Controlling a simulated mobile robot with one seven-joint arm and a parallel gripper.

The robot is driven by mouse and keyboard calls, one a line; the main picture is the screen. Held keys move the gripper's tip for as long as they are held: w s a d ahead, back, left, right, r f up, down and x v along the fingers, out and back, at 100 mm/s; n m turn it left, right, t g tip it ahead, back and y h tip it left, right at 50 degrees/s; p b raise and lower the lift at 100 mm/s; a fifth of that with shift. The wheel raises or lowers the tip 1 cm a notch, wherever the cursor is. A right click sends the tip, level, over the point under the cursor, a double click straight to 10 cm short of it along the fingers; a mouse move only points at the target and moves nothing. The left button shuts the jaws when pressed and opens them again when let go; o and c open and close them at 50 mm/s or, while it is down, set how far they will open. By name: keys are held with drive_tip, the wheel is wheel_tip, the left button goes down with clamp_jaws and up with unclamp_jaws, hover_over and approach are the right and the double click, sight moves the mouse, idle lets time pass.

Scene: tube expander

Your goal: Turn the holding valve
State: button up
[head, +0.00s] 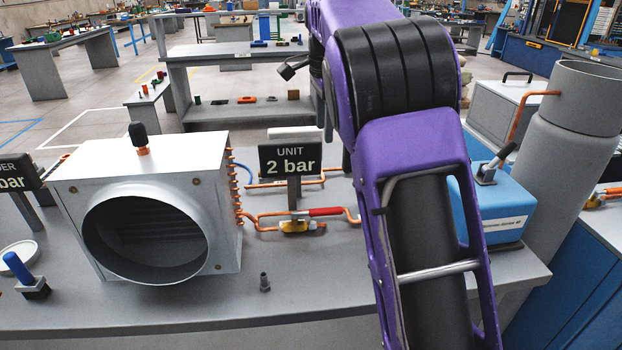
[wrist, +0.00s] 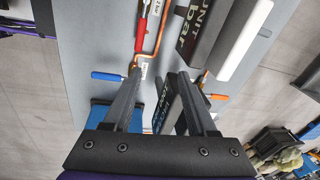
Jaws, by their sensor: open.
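A valve with a red lever (head: 325,211) and a yellow body (head: 296,226) sits on copper piping on the bench, in front of the "UNIT 2 bar" sign (head: 290,160). The red lever also shows in the wrist view (wrist: 142,26), near the top. A blue lever (wrist: 108,76) points left from the same piping. No label reads clearly as the holding valve, so I cannot tell which lever it is. My gripper (wrist: 156,76) is open, its fingers pointing toward the piping, with no valve lever between them. It is hidden in the head view.
A white box (head: 150,200) with a round duct stands left of the piping. A blue machine (head: 497,205) and a grey cylinder (head: 565,160) stand right. The sign (wrist: 205,30) is close to my right finger.

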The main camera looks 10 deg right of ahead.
sight(328, 209)
drive_tip(key=shift+m+g, duration=0.9)
drive_tip(key=f+b, duration=0.1)
drive_tip(key=f, duration=0.6)
drive_tip(key=s+f+b, duration=0.1)
drive_tip(key=f, duration=0.6)
drive_tip(key=d+f+b, duration=0.1)
drive_tip(key=f, duration=0.6)
drive_tip(key=shift+s+f, duration=0.1)
drive_tip(key=shift+s, duration=0.2)
clamp_jaws()
